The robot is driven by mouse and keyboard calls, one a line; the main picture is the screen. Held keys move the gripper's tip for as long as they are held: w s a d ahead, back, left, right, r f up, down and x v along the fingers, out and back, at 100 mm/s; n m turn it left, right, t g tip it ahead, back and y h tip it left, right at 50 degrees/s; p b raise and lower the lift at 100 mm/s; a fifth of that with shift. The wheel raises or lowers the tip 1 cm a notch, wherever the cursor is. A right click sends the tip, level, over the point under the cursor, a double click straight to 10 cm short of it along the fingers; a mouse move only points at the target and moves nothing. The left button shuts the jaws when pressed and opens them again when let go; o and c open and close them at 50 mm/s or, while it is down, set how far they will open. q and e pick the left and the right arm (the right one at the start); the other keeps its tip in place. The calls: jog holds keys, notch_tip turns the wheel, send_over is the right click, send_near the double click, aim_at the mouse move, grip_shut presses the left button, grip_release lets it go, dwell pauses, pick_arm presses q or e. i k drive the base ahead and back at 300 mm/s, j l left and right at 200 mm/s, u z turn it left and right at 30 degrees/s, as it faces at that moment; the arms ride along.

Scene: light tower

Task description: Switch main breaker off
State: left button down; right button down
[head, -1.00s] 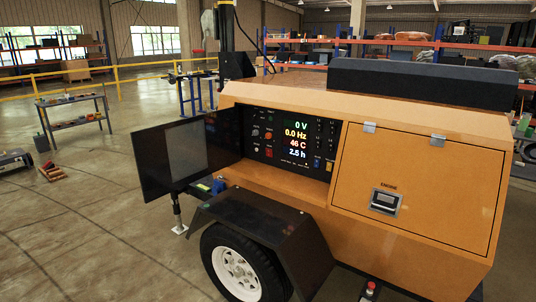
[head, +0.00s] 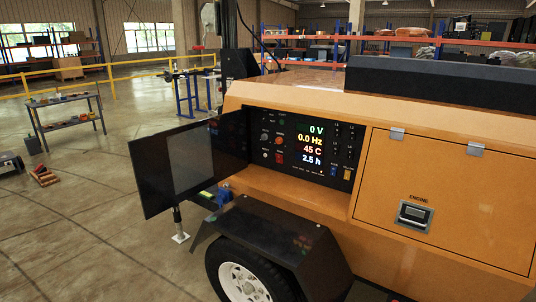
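The control panel (head: 298,175) is set in the side of an orange light tower trailer (head: 300,88), behind an open dark door (head: 165,165). Its lit display (head: 311,145) reads 0 V, 0.0 Hz, 45 C and 2.5 h. Left of the display are small knobs and buttons, including a red control (head: 279,158). Right of it are several small black switches (head: 343,142), with a blue-marked part (head: 333,171) and a yellow-marked part (head: 347,173) below. I cannot tell which is the main breaker or its position. Neither gripper is in view.
The black wheel fender (head: 270,240) and wheel (head: 240,281) stick out below the panel. A closed engine hatch (head: 450,190) is at right. Open floor (head: 90,240) lies left of the trailer, with a small work table (head: 65,115) farther back.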

aim_at(279, 157)
jog(key=i+j+z, duration=0.1)
jog(key=i+j, duration=1.35)
